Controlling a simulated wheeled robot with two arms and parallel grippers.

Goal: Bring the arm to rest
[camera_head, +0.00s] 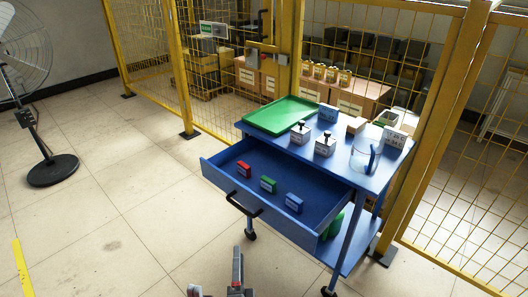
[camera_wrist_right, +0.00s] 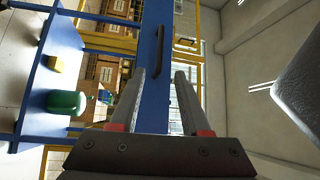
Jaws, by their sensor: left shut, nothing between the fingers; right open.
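My right gripper (camera_head: 237,262) shows at the bottom middle of the head view, in front of the cart and below the open drawer's handle. In the right wrist view its two fingers (camera_wrist_right: 158,88) are spread apart with nothing between them. The dark drawer handle (camera_wrist_right: 183,32) and blue drawer front (camera_wrist_right: 153,60) are beyond the fingertips, apart from them. My left gripper (camera_head: 194,290) is only partly in the head view, at the bottom edge left of the right one. It is shut and holds nothing.
The blue drawer (camera_head: 225,185) stands open with red (camera_head: 243,170), green (camera_head: 268,184) and blue (camera_head: 294,203) blocks inside. The cart top holds a green tray (camera_head: 282,115) and several small items. A fan (camera_head: 50,165) stands left.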

